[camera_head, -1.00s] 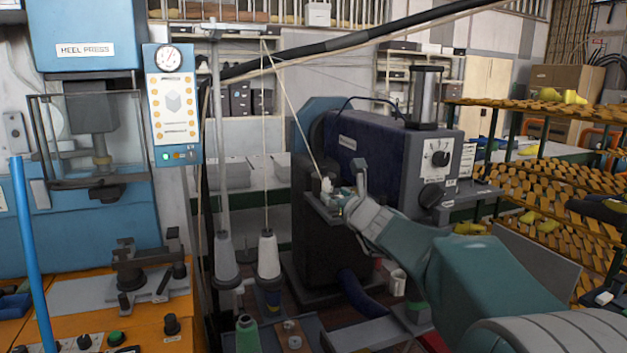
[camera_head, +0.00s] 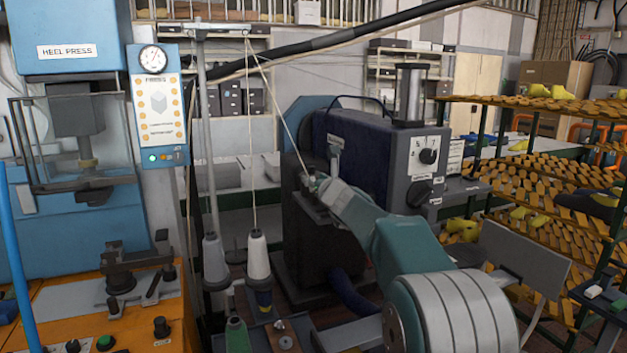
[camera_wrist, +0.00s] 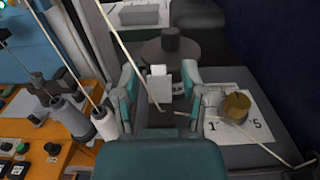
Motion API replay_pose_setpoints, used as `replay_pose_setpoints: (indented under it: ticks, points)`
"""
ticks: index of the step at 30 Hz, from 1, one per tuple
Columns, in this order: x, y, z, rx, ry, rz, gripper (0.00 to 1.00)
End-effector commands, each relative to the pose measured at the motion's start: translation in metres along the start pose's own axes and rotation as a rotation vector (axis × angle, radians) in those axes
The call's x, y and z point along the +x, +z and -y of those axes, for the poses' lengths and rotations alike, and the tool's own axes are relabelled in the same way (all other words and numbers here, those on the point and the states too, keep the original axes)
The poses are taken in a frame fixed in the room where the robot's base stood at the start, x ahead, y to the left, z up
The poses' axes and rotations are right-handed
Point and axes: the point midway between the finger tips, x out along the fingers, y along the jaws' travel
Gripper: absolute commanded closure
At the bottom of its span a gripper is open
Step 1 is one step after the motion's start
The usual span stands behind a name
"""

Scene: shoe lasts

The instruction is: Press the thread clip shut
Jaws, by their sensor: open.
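The thread clip (camera_wrist: 160,88), a small grey block with a white top, stands between the two fingers of my gripper (camera_wrist: 160,84) in the wrist view. My gripper is open, with one teal-and-grey finger on each side and visible gaps to the clip. The pale thread (camera_wrist: 130,52) comes down from the upper left to the clip and continues toward the lower right. In the head view my gripper (camera_head: 318,182) is at the front of the dark blue machine (camera_head: 365,150) and mostly hides the clip.
A brass knob (camera_wrist: 237,103) on a white numbered plate is right of my gripper. Thread cones (camera_wrist: 103,122) stand to the left. The heel press (camera_head: 75,120) is at far left, and racks of shoe lasts (camera_head: 555,170) are at right.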

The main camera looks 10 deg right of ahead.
Motion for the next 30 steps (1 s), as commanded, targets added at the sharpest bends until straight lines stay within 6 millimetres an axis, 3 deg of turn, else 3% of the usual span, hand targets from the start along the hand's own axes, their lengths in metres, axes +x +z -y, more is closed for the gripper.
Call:
replay_pose_setpoints:
  ticks: [8, 9, 12, 30]
  points:
    - [0.0028, 0.0011, -0.0043, -0.004, 0.000, 0.000, 0.46]
    - [0.0029, 0.0010, -0.0048, -0.004, 0.000, 0.000, 0.54]
    - [0.0028, 0.0009, -0.0047, -0.004, 0.000, 0.000, 0.99]
    - [0.0031, 0.0000, -0.0046, -0.004, 0.001, -0.001, 1.00]
